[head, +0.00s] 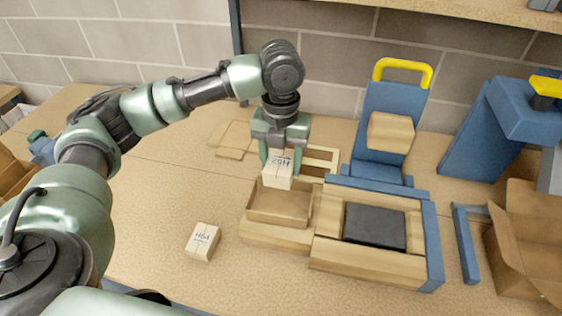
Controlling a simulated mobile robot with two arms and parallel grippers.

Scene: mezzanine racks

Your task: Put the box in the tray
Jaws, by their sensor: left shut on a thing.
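My left gripper (280,157) points down and is shut on a small white box (278,174) with dark print. The box is held above the back part of an open wooden tray (277,221), and its lower end overlaps the tray in the picture. I cannot tell whether it touches the tray. A second small white box (203,241) with print lies on the table, left of and in front of the tray. My right gripper is not in view.
A wooden holder with a black pad (375,227) and blue edging adjoins the tray on the right. Behind it stands a blue stand with a yellow handle (403,67) and a tan block (390,132). An open cardboard box (528,240) is at far right. The table's left middle is clear.

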